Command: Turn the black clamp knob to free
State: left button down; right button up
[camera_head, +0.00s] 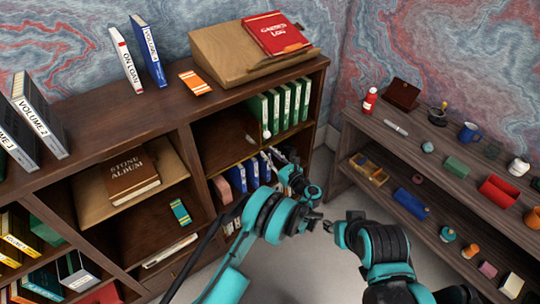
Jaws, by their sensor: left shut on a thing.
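My left arm reaches up from the bottom to the bookcase. Its teal and grey gripper (281,160) is at the front of the lower right compartment, beside the row of blue books (247,174). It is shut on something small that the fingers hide. I cannot make out the black clamp knob; it is either hidden or too small to tell. My right gripper (333,227) is low in the middle, in front of the gap between bookcase and side shelf, apart from both. Its fingers are too small to tell open from shut.
Green binders (289,105) stand in the compartment above my left gripper. A wooden slope (222,66) with a red book (277,33) is on top. The side shelf (400,150) at right carries a blue mug (470,132) and red tray (498,191). Grey floor lies between.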

pick_arm(q)
jog(key=n, duration=0.4)
jog(key=shift+s+a+f, duration=0.15)
jog(key=shift+s+a, duration=0.1)
jog(key=shift+s+a+f+n, duration=0.15)
jog(key=shift+f+n, duration=0.1)
jog(key=shift+n, duration=1.7)
jog(key=shift+s+a+f+n, duration=0.1)
jog(key=shift+f+n, duration=0.1)
jog(key=shift+n, duration=1.8)
jog(key=shift+s+a+f+n, duration=0.15)
jog(key=shift+f+n, duration=0.1)
jog(key=shift+n, duration=1.7)
jog(key=shift+w, duration=0.1)
jog(key=c, duration=1.6)
grip_release()
